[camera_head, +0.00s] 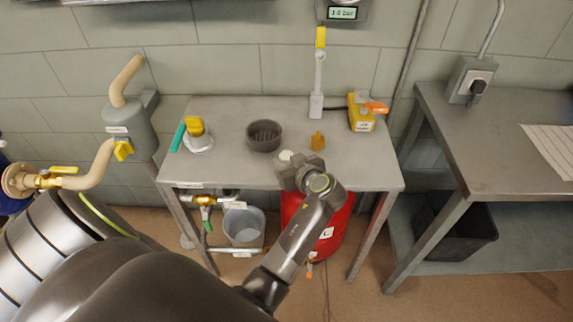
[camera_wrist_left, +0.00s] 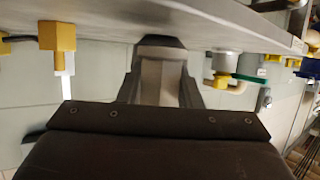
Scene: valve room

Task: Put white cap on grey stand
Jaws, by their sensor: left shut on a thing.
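My left gripper (camera_head: 288,168) is over the front of the steel table, shut on a small white cap (camera_head: 285,155). Only the cap's pale top shows past the fingers, so I cannot tell whether it touches the tabletop. A dark grey round holder (camera_head: 263,136) with a ribbed inside stands just behind and left of the gripper. It looks like the grey stand and has nothing in it that I can see. In the left wrist view the closed fingers (camera_wrist_left: 160,70) fill the middle, and the cap does not show. My right gripper is not in view.
The table (camera_head: 230,110) also holds a yellow-topped pale fitting (camera_head: 197,140), a teal strip (camera_head: 178,136), a brass piece (camera_head: 318,141), a white post with yellow top (camera_head: 318,75) and a yellow box (camera_head: 362,118). A red drum (camera_head: 330,235) and a bucket (camera_head: 244,227) stand below.

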